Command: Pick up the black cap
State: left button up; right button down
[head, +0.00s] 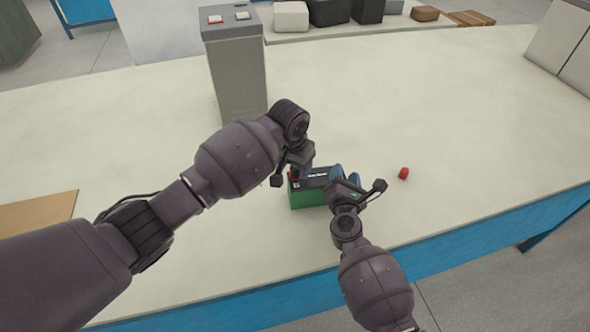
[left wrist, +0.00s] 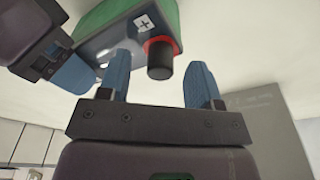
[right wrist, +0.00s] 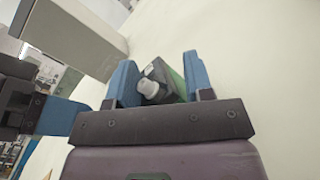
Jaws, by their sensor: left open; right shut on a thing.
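The battery (head: 308,199), green with a black top, stands on the table near its front edge. In the left wrist view, a black cap (left wrist: 159,62) sits on the battery's red-ringed terminal beside a plus mark. My left gripper (head: 301,174) is open; in its wrist view the blue fingers (left wrist: 160,85) are on either side of the cap, apart from it. My right gripper (head: 345,178) is shut on the battery's other end. In the right wrist view, a bare grey terminal (right wrist: 149,87) shows between its fingers (right wrist: 160,82).
A small red cap (head: 404,173) lies on the table right of the battery. A tall grey box (head: 237,75) with small items on top stands behind my left arm. A brown board (head: 38,213) lies at the left. The table (head: 450,110) is clear toward the right.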

pick_arm(q)
jog(key=shift+w+f, duration=0.1)
jog(key=shift+f, duration=0.5)
pick_arm(e)
jog(key=shift+s+f, duration=0.15)
jog(key=shift+f, duration=0.25)
pick_arm(q)
jog(key=c, duration=1)
jog(key=shift+o, duration=0.2)
notch_tip(320, 180, up, 10)
jog(key=shift+r, duration=0.1)
jog(key=shift+o, duration=0.7)
jog(key=shift+c, duration=0.7)
jog(key=shift+r, duration=0.65)
